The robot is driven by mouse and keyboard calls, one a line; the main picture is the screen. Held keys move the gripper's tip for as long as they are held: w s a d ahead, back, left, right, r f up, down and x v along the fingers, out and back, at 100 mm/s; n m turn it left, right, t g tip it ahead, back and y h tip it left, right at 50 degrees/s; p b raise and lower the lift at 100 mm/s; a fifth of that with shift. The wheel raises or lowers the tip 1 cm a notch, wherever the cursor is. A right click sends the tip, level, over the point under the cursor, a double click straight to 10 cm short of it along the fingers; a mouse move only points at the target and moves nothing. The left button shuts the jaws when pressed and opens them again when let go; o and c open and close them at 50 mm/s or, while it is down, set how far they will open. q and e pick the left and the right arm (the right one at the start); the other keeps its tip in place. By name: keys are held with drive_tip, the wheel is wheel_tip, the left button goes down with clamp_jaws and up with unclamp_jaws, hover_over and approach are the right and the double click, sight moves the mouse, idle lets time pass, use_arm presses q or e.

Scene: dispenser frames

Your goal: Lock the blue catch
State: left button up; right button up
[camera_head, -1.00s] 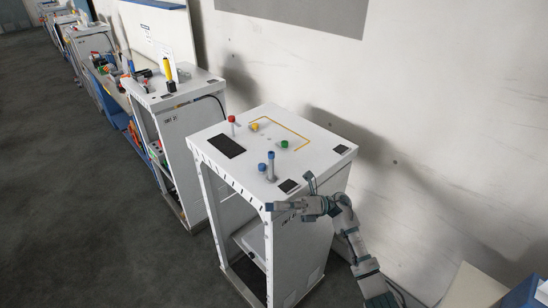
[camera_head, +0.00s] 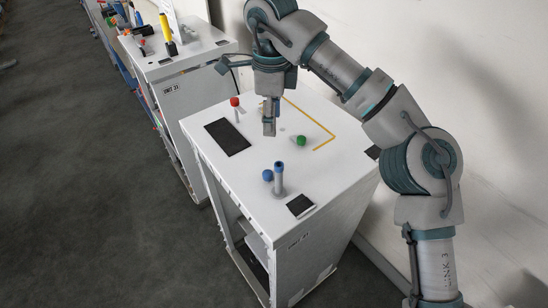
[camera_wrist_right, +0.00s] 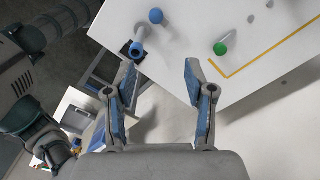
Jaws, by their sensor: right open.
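Two blue-topped parts stand near the front corner of the white cabinet top (camera_head: 230,177): a low blue round knob (camera_head: 267,175) and, right beside it, a taller grey post with a blue top (camera_head: 279,168). I cannot tell which is the catch. My right gripper (camera_head: 269,132) points down above the cabinet top, behind these parts in the head view. In the right wrist view the gripper (camera_wrist_right: 160,72) has its fingers spread with nothing between them. The blue knob (camera_wrist_right: 156,16) and blue-topped post (camera_wrist_right: 138,48) are beyond the fingertips there. My left gripper is out of view.
A red knob (camera_head: 235,102), a green knob (camera_head: 301,140) and a yellow line (camera_head: 325,143) are on the same top. A black panel (camera_head: 227,136) lies left, a small dark pad (camera_head: 300,205) in front. Another cabinet (camera_head: 190,65) stands behind left.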

wheel_tip(320, 180, down, 2)
drive_tip(key=b, duration=0.2)
hover_over(267, 172)
wheel_tip(267, 172, down, 4)
drive_tip(key=f, duration=0.4)
drive_tip(key=d+f, duration=0.1)
drive_tip(key=f, duration=0.6)
drive_tip(key=shift+s+d+f, duration=0.1)
drive_tip(key=shift+d, duration=0.05)
drive_tip(key=shift+a, duration=1.15)
drive_tip(key=c, duration=0.3)
drive_tip(key=shift+a, duration=0.15)
drive_tip(key=c, duration=0.4)
clamp_jaws()
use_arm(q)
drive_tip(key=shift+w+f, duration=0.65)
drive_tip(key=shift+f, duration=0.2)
use_arm(e)
drive_tip(key=shift+d, duration=0.65)
